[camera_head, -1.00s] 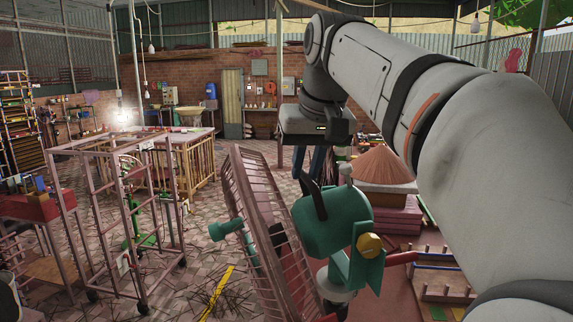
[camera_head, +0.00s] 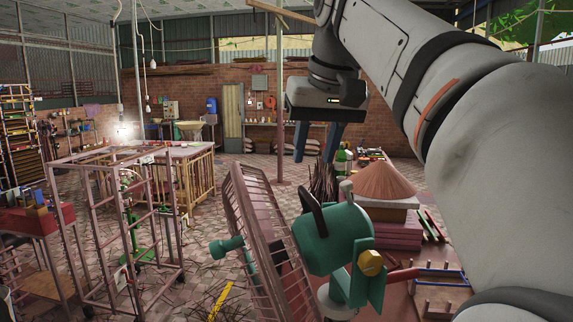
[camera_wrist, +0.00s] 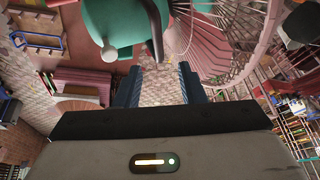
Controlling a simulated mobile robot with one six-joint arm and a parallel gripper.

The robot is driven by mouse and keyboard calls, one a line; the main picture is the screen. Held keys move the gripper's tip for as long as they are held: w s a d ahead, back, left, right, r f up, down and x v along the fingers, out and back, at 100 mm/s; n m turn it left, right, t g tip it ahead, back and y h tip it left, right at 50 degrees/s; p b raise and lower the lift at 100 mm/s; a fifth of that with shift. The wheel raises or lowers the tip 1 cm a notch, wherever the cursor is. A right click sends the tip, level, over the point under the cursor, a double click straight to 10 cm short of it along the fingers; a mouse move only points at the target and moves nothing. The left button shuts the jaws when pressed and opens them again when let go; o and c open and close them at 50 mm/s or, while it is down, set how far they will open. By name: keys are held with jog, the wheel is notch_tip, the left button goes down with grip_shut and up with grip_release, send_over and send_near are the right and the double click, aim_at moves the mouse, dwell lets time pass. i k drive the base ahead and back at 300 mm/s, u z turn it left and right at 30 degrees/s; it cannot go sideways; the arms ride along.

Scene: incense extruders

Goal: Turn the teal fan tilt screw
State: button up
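The teal fan (camera_head: 335,238) stands in the lower middle of the head view, with its round wire cage (camera_head: 262,235) on its left side. A yellow-orange tilt screw (camera_head: 371,262) sits on the teal bracket at the right of the motor housing. My gripper (camera_head: 317,150) hangs above and behind the fan, its two blue fingers apart with nothing between them. In the wrist view the fingers (camera_wrist: 160,88) are spread, and the teal motor housing (camera_wrist: 118,22) and the cage (camera_wrist: 215,35) lie beyond them. The screw cannot be made out in the wrist view.
A cone of brown incense (camera_head: 385,183) stands on stacked pink blocks right of the fan. A pink metal frame cart (camera_head: 125,235) stands at the left. A blue-railed wooden rack (camera_head: 440,283) is at the lower right.

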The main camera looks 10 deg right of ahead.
aim_at(370, 263)
jog(key=k, duration=1)
